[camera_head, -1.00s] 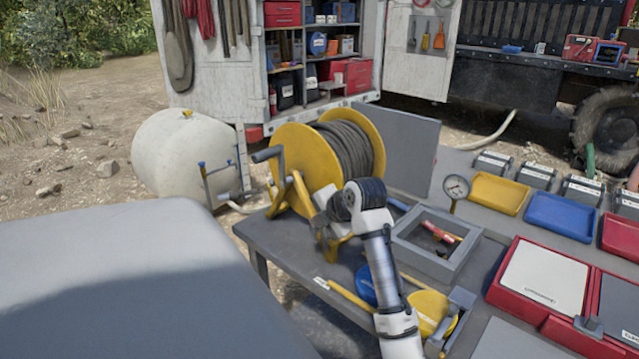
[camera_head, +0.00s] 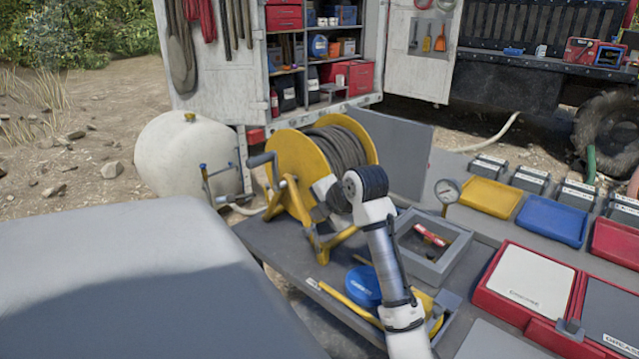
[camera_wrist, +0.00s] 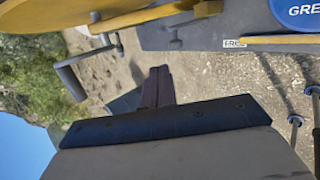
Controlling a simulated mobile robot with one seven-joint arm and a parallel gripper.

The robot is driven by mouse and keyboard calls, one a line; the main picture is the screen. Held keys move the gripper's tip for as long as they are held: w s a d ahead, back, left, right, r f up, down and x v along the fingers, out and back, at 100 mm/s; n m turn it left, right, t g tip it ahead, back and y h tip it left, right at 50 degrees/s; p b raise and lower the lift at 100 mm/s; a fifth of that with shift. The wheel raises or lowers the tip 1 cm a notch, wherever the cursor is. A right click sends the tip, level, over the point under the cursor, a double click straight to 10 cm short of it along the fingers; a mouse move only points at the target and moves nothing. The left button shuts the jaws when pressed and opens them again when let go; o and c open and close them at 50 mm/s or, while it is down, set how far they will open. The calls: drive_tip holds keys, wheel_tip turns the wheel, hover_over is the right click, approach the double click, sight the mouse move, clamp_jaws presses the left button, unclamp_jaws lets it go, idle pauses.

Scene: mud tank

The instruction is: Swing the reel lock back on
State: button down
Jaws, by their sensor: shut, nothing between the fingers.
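The yellow hose reel (camera_head: 290,156), wound with dark hose (camera_head: 341,146), stands on the grey bench in the head view. Its crank handle (camera_head: 262,160) sticks out at the left and also shows in the wrist view (camera_wrist: 72,78). The reel's yellow edge fills the wrist view's top left. I cannot pick out the reel lock with certainty. My gripper (camera_wrist: 160,72) is shut and empty in the wrist view, below the reel edge and apart from the crank. In the head view my wrist is in front of the reel's stand, and my fingers cannot be made out.
A grey open box (camera_head: 457,263) with red items sits right of my arm. A blue disc (camera_head: 364,287) and yellow parts lie at the bench front. A pressure gauge (camera_head: 447,190) stands behind the box. A white tank (camera_head: 170,158) stands left of the bench.

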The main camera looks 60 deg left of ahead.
drive_tip(key=a+r+b+v, duration=0.1)
drive_tip(key=v, duration=0.6)
drive_tip(key=shift+s+d+r+b, duration=0.2)
drive_tip(key=shift+d+b, duration=0.05)
drive_tip(key=shift+b, duration=0.05)
